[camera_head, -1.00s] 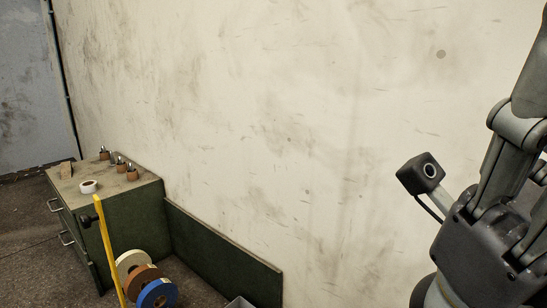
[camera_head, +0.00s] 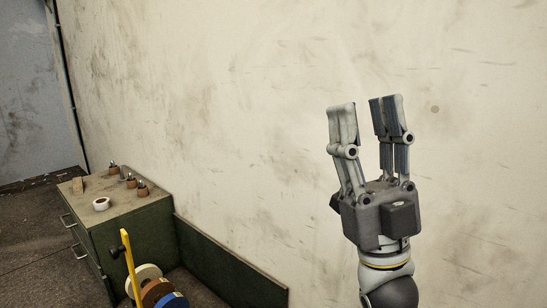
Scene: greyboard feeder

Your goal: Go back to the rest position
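My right gripper (camera_head: 366,104) points upward in front of the pale wall, right of the middle of the view. Its two fingers stand apart with nothing between them, so it is open and empty. It is clear of the wall and of the cabinet as far as the view shows. My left gripper is not in view.
A dark green drawer cabinet (camera_head: 137,238) stands at the left, with a white tape roll (camera_head: 101,203) and several small brown items on top. A yellow bar (camera_head: 129,262) and coloured rolls (camera_head: 146,273) stand before it. A low green panel (camera_head: 225,262) runs along the stained wall (camera_head: 230,90).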

